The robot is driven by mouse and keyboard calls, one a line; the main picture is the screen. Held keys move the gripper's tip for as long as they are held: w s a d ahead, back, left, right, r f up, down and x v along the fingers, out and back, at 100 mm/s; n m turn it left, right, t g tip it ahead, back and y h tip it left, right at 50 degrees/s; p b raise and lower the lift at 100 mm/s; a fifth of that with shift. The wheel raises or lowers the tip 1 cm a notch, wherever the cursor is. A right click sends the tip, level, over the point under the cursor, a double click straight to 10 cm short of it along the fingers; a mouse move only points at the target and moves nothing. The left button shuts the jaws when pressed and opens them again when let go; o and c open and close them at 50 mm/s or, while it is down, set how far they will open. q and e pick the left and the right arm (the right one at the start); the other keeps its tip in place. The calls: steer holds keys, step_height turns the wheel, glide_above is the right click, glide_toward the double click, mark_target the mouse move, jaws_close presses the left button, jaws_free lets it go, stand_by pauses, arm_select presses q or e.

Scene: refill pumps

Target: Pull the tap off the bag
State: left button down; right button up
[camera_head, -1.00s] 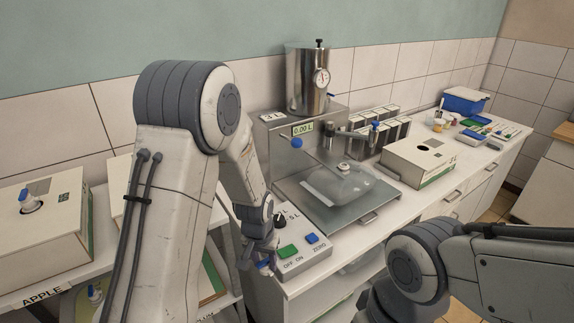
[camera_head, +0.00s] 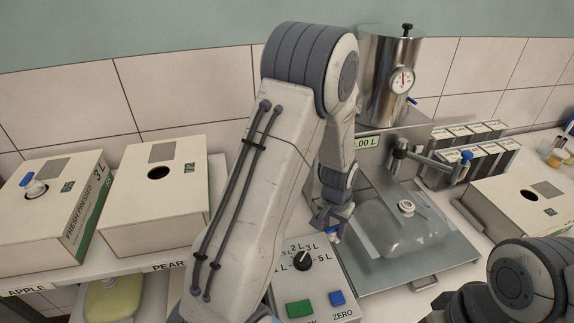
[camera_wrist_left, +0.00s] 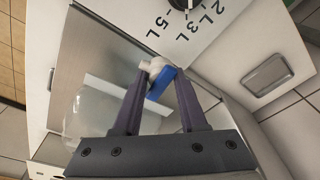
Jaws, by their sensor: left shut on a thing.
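My left gripper (camera_head: 331,221) is shut on the tap (camera_head: 334,232), which has a white body and a blue lever. The tap also shows between the fingertips in the left wrist view (camera_wrist_left: 150,66), with the blue lever to the right. The clear bag (camera_head: 385,228) lies on the steel tray (camera_head: 440,262), with its white spout (camera_head: 405,206) pointing up. The tap is apart from the bag, to the left of it and above the rear of the control panel. In the left wrist view the bag (camera_wrist_left: 85,115) is partly behind the gripper. My right gripper is out of view.
The control panel (camera_head: 335,317) with a knob and green and blue buttons is below my left gripper. A filling arm (camera_head: 430,160) reaches over the tray from the steel machine. White boxes (camera_head: 158,215) stand at left and another (camera_head: 520,210) at right.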

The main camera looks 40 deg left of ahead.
arm_select(q)
steer(key=w+a+f+b, duration=0.1)
steer(key=w+a, duration=0.3)
steer(key=a, duration=0.5)
steer(key=w+a+f+n+b, duration=0.1)
steer(key=w+a, duration=0.3)
steer(key=a, duration=0.6)
steer(key=w+a+b, duration=0.1)
steer(key=w+a, duration=0.3)
steer(key=a, duration=0.5)
steer(key=shift+f+b, duration=2.5)
steer(key=shift+f, duration=1.8)
steer(key=shift+d+f, duration=0.1)
steer(key=shift+f, duration=0.15)
steer(key=shift+c, duration=1.9)
jaws_free()
